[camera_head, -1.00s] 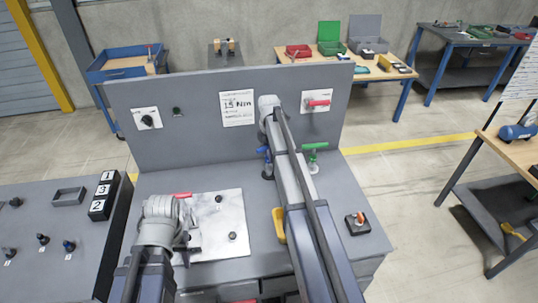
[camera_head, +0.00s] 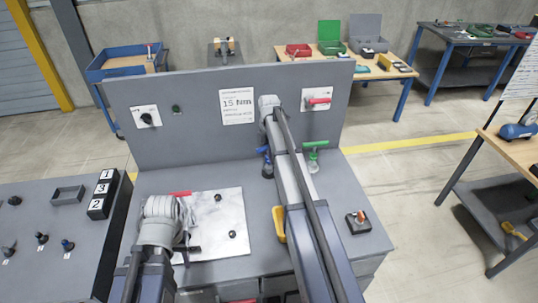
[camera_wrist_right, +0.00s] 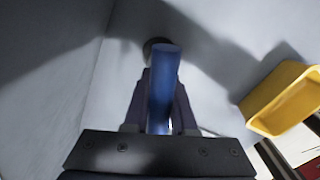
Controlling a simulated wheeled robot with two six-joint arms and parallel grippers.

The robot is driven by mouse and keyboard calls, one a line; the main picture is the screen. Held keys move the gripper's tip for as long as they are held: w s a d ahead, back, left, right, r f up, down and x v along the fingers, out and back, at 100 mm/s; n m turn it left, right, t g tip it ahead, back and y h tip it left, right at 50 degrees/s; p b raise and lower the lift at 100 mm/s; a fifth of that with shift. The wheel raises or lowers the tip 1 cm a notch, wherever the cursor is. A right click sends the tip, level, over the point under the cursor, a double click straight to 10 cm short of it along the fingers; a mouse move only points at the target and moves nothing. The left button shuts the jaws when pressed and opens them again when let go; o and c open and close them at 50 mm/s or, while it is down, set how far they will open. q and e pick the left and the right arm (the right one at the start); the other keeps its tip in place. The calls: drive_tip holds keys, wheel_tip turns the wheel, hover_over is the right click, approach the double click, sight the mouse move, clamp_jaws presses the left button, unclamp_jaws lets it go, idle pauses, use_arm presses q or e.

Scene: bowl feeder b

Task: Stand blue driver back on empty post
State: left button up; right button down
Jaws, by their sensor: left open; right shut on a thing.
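The blue driver (camera_head: 266,154) is in my right gripper at the right of the grey bench, close to the back panel. In the right wrist view its blue handle (camera_wrist_right: 163,85) stands between the jaws. My right gripper (camera_wrist_right: 160,100) is shut on it. A dark round base (camera_wrist_right: 155,46) shows just beyond the handle; I cannot tell whether the driver is seated on a post there. My arm hides part of this spot in the head view. My left gripper (camera_head: 186,244) is open over the front left of the metal plate (camera_head: 222,243).
A green driver (camera_head: 315,145) stands upright just right of the blue one. A red handle (camera_head: 180,194) shows behind my left wrist. A yellow bin (camera_head: 279,223) sits beside my right arm, also in the wrist view (camera_wrist_right: 285,100). A button box (camera_head: 358,222) is at right.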

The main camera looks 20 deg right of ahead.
use_arm(q)
drive_tip(key=shift+f+b, duration=0.7)
use_arm(e)
drive_tip(key=shift+f, duration=0.7)
drive_tip(key=c, duration=0.7)
unclamp_jaws()
drive_tip(key=shift+o, duration=0.2)
use_arm(q)
wheel_tip(320, 180, up, 8)
drive_tip(key=p, duration=0.7)
drive_tip(key=shift+p, duration=0.4)
use_arm(e)
wheel_tip(320, 180, up, 8)
drive_tip(key=shift+f, duration=0.1)
use_arm(q)
drive_tip(key=shift+f, duration=0.1)
